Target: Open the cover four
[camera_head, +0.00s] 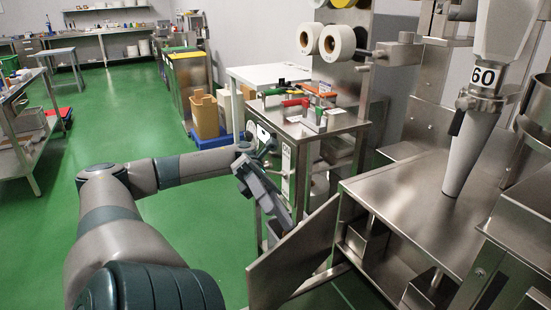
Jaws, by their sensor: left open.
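A flat stainless cover panel (296,258) stands swung out from the front of the steel machine (425,195), at the lower middle of the head view. Its right edge is next to the machine's frame, and an open bay (372,243) shows beside it. No number is legible on the panel, so I cannot tell if it is cover four. My left gripper (279,209) is open, pointing down just beyond the panel's upper left edge. It looks empty; whether it touches the panel is unclear. My right gripper is not in view.
A steel stand (315,128) with colored-handled clamps is behind the left gripper. A cone-shaped tube labelled 60 (470,140) hangs over the machine top. White rolls (336,43) are mounted at the back. The green floor (180,225) at left is clear.

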